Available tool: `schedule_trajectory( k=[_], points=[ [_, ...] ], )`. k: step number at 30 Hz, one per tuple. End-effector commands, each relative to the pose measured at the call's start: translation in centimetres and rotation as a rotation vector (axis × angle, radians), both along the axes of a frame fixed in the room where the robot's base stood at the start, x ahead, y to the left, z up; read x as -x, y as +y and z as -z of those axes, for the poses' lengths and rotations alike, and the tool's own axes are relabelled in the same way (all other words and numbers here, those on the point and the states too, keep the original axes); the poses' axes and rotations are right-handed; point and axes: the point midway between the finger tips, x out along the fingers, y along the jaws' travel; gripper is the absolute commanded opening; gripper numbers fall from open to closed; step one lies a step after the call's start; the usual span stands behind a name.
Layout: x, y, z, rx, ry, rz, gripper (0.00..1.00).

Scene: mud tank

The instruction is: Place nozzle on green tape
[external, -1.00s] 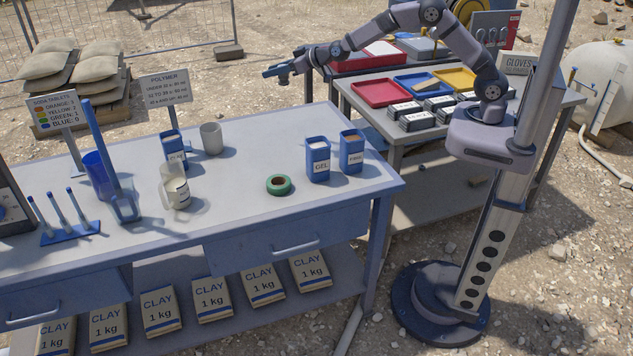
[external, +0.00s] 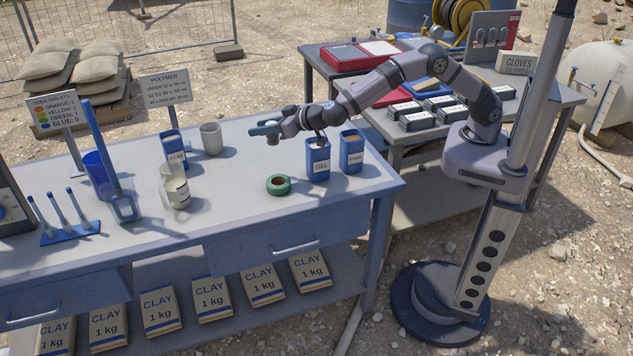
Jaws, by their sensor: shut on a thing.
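The blue GEL tub (external: 318,160) and another blue tub (external: 351,152) stand right of the tape, beneath my forearm. The bench around the tape is clear.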

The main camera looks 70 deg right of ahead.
Motion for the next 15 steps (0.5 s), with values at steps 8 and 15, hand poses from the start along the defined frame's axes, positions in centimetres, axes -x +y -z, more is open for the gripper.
schedule_trajectory(
  k=[8, 15],
  points=[
    [2.4, 2.8, 1.7, -0.001, -0.001, -0.001, 0.09],
    [2.5, 2.9, 2.7, 0.001, 0.000, 0.000, 0.09]
  ],
)
